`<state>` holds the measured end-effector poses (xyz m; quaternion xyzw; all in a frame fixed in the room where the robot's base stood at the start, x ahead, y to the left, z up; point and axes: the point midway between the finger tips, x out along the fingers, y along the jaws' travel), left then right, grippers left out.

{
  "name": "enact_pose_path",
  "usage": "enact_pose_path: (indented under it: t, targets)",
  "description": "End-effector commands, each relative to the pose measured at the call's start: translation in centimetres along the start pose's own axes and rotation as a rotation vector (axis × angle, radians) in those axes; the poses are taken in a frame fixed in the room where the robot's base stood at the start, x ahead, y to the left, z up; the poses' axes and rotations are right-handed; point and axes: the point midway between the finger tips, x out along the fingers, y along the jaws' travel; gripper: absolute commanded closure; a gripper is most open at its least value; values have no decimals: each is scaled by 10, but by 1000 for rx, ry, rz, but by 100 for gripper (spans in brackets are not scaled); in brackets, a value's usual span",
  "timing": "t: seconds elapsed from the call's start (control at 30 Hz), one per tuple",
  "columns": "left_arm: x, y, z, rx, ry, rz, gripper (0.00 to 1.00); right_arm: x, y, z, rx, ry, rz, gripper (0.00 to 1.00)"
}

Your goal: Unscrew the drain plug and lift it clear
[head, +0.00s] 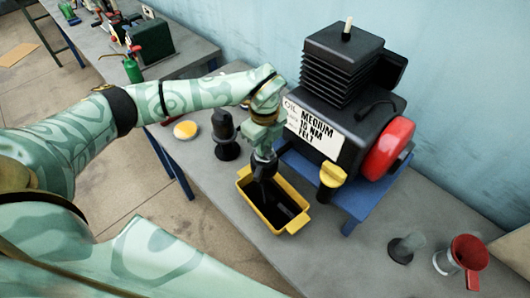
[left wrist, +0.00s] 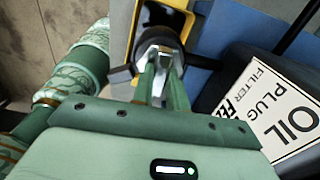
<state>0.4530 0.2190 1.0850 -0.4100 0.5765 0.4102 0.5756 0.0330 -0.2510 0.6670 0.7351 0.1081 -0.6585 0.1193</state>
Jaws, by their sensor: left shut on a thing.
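My left gripper (head: 265,154) points down just in front of the black machine (head: 330,110), above the yellow-rimmed drain pan (head: 295,226). In the left wrist view its fingers (left wrist: 160,78) are shut on a dark round piece (left wrist: 140,53) with a bright metal centre and a short dark bar to the left. In the head view this dark piece (head: 263,188) hangs over the pan's dark inside. I cannot tell whether it is the drain plug or a tool on it. The drain hole is hidden. My right gripper is out of view.
The machine stands on a blue stand (head: 365,195) with an oil label (head: 313,132) and a red round part (head: 389,148). A black upright piece (head: 224,132) and a yellow-topped disc (head: 186,130) stand left.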

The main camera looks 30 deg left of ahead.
Motion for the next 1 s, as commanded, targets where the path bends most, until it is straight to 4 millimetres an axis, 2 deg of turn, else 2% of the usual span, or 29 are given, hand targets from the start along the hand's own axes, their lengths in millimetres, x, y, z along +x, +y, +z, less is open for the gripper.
enact_pose_path:
  t: [0.47, 0.8, 1.0]
  targets:
    - [-16, 0, 0, 1, 0, 0, 100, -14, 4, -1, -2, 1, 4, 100]
    - [-53, 0, 0, 1, -1, -2, 100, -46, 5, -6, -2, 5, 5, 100]
    - [-54, 0, 0, 1, 0, -1, 100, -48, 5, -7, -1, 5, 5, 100]
